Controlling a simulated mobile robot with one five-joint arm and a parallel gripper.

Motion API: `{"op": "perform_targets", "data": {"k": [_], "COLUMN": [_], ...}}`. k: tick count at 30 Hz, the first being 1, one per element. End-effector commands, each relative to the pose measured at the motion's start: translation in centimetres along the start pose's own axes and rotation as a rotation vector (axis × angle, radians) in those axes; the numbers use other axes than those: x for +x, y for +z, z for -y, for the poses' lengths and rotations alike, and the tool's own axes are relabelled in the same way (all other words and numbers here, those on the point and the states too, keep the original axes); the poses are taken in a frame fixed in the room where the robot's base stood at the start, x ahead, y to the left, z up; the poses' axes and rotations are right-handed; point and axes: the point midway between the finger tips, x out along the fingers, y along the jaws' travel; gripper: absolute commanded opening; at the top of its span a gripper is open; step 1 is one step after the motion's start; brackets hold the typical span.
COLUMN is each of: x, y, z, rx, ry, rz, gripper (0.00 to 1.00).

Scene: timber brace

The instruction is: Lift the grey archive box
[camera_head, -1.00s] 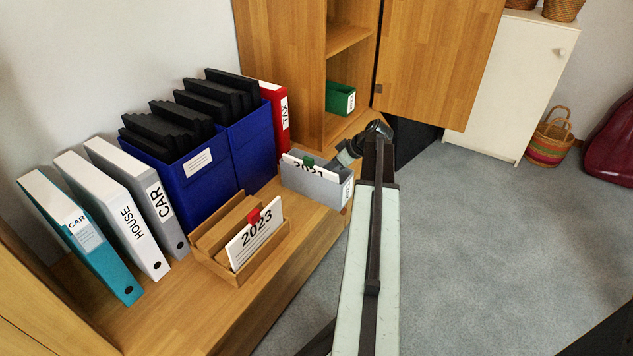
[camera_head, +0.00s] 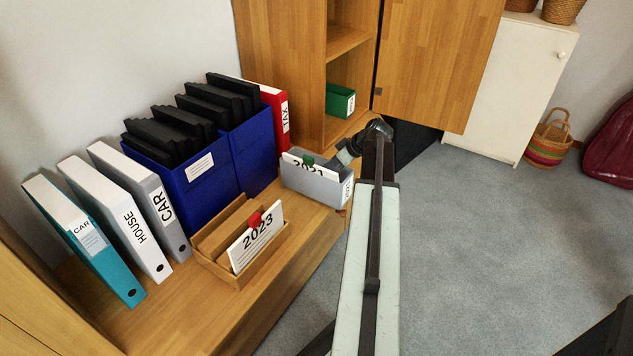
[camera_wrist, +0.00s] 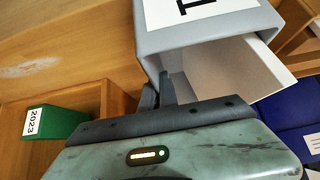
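The grey archive box (camera_head: 318,186) is at the right end of the wooden shelf top, with a white card marked 2021 and a green tab (camera_head: 308,162) in it. In the wrist view the open box (camera_wrist: 215,45) shows its pale inside. My gripper (camera_head: 340,160) is at the box's far right rim. In the wrist view my dark fingers (camera_wrist: 157,93) stand close together on either side of the box wall and look shut on it. The box's underside is hidden, so a small gap below it cannot be told for sure.
A wooden tray (camera_head: 215,268) with the 2023 card stands nearer on the shelf top. Blue boxes (camera_head: 195,195) and a red TAX binder (camera_head: 275,125) stand behind. A green box (camera_head: 340,100) is in the cabinet (camera_head: 285,60). Open floor (camera_head: 480,240) lies right.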

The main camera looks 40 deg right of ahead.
Motion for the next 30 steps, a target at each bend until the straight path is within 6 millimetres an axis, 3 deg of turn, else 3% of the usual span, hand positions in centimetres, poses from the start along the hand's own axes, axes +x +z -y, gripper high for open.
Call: {"op": "perform_targets", "data": {"k": [15, 26, 30], "x": [-2.4, -2.5, -3.9], "y": [-1.9, -2.0, -3.2], "z": [-0.1, -0.1, -0.1], "rx": [0.002, 0.002, 0.002], "ry": [0.001, 0.001, 0.001], "rz": [-0.002, -0.002, -0.002], "gripper": [0.0, 0.0, 0.0]}}
